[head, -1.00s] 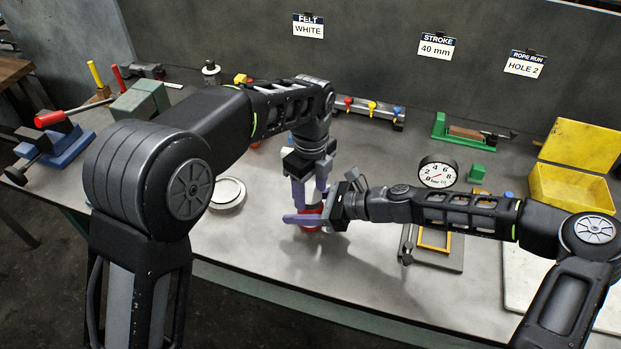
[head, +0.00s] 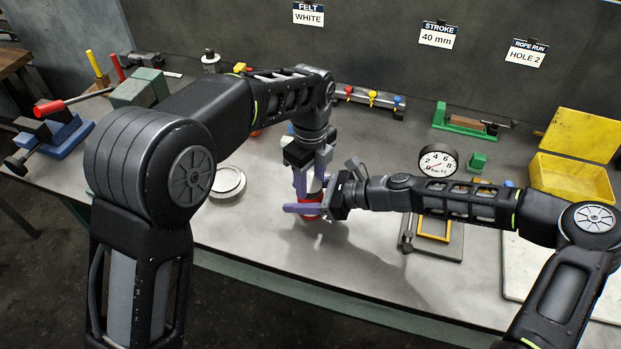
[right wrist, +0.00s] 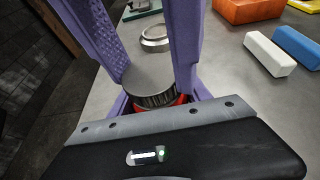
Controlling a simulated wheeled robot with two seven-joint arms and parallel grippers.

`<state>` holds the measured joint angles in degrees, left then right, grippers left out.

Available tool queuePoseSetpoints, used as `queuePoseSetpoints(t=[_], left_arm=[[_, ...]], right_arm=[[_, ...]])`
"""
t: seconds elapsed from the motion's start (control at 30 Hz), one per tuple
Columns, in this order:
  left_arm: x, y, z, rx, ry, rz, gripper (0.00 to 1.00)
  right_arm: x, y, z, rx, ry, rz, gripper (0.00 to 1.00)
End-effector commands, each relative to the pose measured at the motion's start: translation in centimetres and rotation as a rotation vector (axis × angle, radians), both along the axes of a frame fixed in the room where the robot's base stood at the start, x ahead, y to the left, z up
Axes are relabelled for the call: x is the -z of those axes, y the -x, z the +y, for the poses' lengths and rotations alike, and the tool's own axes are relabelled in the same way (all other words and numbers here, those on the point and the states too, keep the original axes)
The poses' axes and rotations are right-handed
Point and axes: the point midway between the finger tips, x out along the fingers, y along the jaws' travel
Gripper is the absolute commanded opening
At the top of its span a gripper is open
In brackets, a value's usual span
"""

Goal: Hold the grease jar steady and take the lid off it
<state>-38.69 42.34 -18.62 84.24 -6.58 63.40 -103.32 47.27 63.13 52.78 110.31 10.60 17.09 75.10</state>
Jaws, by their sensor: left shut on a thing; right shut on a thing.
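The red grease jar (head: 311,211) stands on the bench, mostly hidden by my grippers. My right gripper (head: 303,208) is shut around it from the right, its purple fingers level. My left gripper (head: 314,182) points down from above, its purple fingers on either side of the lid, shut on it. In the right wrist view the grey lid (right wrist: 150,80) has a ribbed edge and sits directly over the red jar (right wrist: 176,101). I cannot tell whether there is a gap between them. The left gripper's fingers (right wrist: 145,62) rise past the lid.
A round silver dish (head: 228,183) lies left of the jar. A dial gauge (head: 438,162) and a grey plate with a yellow frame (head: 434,230) are to the right. A yellow box (head: 570,180) stands at far right. The bench front (head: 350,270) is clear.

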Motion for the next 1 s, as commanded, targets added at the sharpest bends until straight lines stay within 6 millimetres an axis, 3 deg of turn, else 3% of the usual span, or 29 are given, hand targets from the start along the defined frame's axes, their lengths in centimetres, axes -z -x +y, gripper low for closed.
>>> queuePoseSetpoints(t=[0.17, 0.27, 0.6, 0.7, 1.0], left_arm=[[-0.03, 0.0, -0.01, -0.034, 0.001, -0.001, 0.0], [-0.04, -0.01, -0.02, -0.146, 0.001, -0.001, 0.0], [-0.1, -0.02, -0.03, -0.954, 0.001, 0.0, 0.0], [-0.12, -0.01, -0.05, -1.115, 0.001, 0.0, 0.0], [-0.13, -0.02, -0.06, -1.189, 0.001, 0.0, 0.0]], right_arm=[[-0.03, 0.0, 0.01, 0.0, 0.0, 0.0, 0.0], [-0.03, 0.0, 0.01, 0.0, 0.0, 0.0, 0.0], [-0.03, 0.01, 0.01, 0.0, 0.0, 0.0, 0.0], [-0.03, 0.01, 0.01, 0.0, 0.0, 0.0, 0.0], [-0.02, 0.02, 0.03, -0.001, 0.0, 0.0, 0.0]])
